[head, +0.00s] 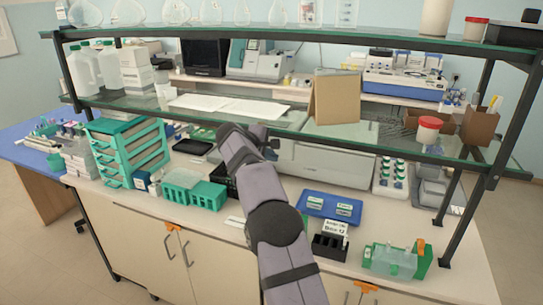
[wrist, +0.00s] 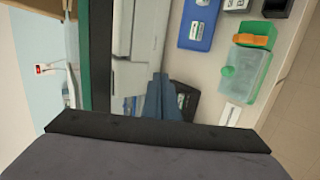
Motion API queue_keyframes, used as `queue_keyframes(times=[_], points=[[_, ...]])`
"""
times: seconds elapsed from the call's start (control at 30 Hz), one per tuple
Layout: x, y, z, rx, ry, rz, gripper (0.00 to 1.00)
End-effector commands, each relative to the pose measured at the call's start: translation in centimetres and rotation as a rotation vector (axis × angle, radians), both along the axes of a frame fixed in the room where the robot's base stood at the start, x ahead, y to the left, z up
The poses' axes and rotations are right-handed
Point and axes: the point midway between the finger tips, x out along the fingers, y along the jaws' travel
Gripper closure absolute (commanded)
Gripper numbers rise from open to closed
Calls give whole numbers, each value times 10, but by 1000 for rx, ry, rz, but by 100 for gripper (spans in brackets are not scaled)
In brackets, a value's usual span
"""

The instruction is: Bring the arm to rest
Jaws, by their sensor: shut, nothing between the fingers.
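My arm reaches up from the bottom of the head view over the bench, its wrist end (head: 245,145) in front of the glass shelf. In the wrist view my gripper (wrist: 163,78) shows as two blue-grey fingers close together, shut and empty. The fingers appear clear of the blue tray (wrist: 200,25) and of the clear staining box (wrist: 247,78). In the head view the blue tray (head: 312,212) carries small labelled items, and the clear box (head: 385,266) sits by a green holder at the front right. The fingertips cannot be made out in the head view.
A black rack (head: 325,252) stands in front of the blue tray. A green rack (head: 205,195) and teal drawers (head: 125,160) are left of my arm. The glass shelf (head: 350,143) and its dark posts (head: 465,205) are obstacles around the bench.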

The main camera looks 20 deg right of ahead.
Motion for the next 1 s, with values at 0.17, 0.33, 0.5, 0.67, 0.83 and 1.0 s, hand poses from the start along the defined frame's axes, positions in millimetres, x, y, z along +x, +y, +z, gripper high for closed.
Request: queue_keyframes(times=[0.17,0.33,0.5,0.67,0.83,1.0], points=[[0,1,5,-1,1,1,100],[0,1,6,0,2,1,100],[-3,4,3,16,5,0,100],[-18,18,-10,87,20,-9,100],[-55,46,-36,223,50,-41,100],[-109,78,-67,380,86,-105,100]])
